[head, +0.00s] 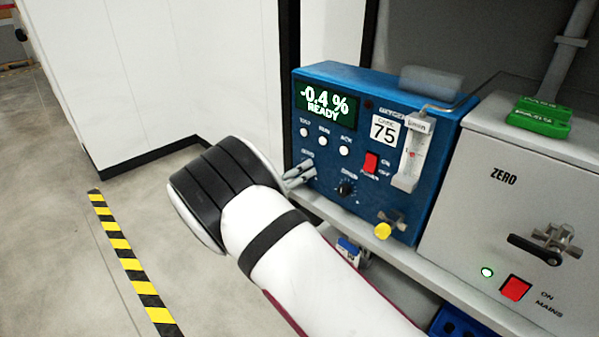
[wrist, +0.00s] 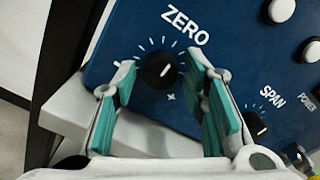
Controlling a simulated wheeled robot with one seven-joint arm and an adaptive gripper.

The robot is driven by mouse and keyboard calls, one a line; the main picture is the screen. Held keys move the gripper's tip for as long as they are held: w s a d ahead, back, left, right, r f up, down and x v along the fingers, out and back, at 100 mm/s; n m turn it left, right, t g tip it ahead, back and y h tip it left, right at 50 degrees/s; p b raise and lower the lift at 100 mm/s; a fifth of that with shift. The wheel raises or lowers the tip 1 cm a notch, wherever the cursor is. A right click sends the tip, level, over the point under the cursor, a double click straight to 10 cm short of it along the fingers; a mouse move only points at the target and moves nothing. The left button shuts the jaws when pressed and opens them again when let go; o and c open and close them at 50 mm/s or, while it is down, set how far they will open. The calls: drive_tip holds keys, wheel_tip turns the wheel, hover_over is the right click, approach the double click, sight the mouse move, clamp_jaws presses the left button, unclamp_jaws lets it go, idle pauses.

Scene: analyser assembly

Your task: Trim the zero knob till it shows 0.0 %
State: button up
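The blue analyser (head: 350,92) shows "-0.4 %" and "READY" on its green display (head: 327,104). The black zero knob (wrist: 160,70) is on its front under the white ZERO label, with tick marks around it. My gripper (wrist: 161,64) is open in the wrist view. Its teal-padded fingers stand on either side of the knob, with gaps showing between pads and knob. Whether the fingertips reach knob depth is hard to tell. In the head view my gripper (head: 300,174) is at the panel's lower left and hides the zero knob.
The SPAN knob (head: 346,188) sits right of the zero knob, with a red power switch (head: 371,162) above it. White TEST, RUN and ACK buttons are above. A grey ZERO box (head: 530,190) stands to the right.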

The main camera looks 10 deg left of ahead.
clamp_jaws()
drive_tip(key=shift+m, duration=0.4)
drive_tip(key=m+b, duration=0.1)
drive_tip(key=m, duration=0.3)
drive_tip(key=shift+a, duration=0.1)
drive_tip(key=m+b, duration=0.1)
drive_tip(key=m, duration=0.4)
drive_tip(key=shift+w+m+b, duration=0.1)
drive_tip(key=shift+m+b, duration=0.2)
drive_tip(key=shift+b, duration=0.05)
drive_tip(key=shift+o, duration=2.1)
unclamp_jaws()
